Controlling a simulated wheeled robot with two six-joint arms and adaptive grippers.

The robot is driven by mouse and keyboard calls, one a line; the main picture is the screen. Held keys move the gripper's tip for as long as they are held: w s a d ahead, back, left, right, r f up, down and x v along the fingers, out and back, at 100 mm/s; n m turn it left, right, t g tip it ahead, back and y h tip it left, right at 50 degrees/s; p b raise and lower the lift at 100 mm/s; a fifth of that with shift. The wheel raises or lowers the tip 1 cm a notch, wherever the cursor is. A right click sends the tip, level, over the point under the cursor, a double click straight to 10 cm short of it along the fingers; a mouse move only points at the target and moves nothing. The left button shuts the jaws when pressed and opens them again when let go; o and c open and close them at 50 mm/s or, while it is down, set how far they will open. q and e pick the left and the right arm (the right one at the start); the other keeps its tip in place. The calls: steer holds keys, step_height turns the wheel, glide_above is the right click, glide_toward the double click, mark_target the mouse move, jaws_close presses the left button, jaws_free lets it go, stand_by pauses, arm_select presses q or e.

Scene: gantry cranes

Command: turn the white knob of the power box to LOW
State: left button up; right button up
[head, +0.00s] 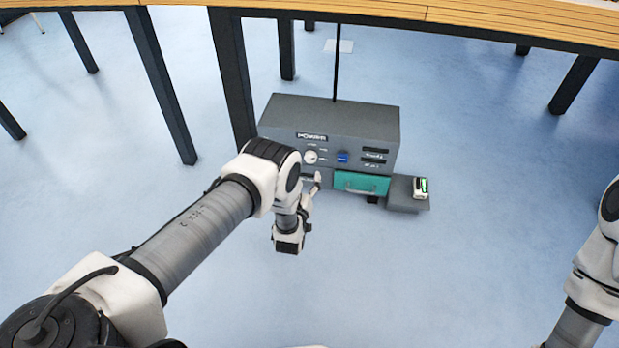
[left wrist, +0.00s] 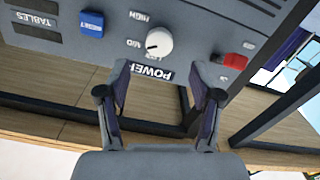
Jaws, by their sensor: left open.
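The power box (head: 330,115) is a grey box under the curved wooden table. Its white knob (head: 310,157) is on the left of the front face. In the left wrist view, where the lettering is upside down, the knob (left wrist: 159,41) has HIGH and MID labels beside it. A third label is partly hidden, and the pointer setting is unclear. My left gripper (left wrist: 163,80) is open and empty, its fingers spread near the POWER label, short of the knob and apart from it.
A blue RESET button (left wrist: 92,23) sits beside the knob, and a red part (left wrist: 235,61) on the other side. A teal drawer (head: 361,183) is below the panel. A small device (head: 421,187) rests on a grey ledge at right. Dark table legs (head: 232,80) stand left of the box.

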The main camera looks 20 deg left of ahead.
mark_target(310, 159)
arm_select(q)
steer(key=b+x, duration=0.3)
steer(key=x, duration=0.4)
steer(key=shift+b, duration=0.35)
steer(key=shift+w+r, duration=0.2)
steer(key=shift+w, duration=0.1)
steer(key=c, duration=1.1)
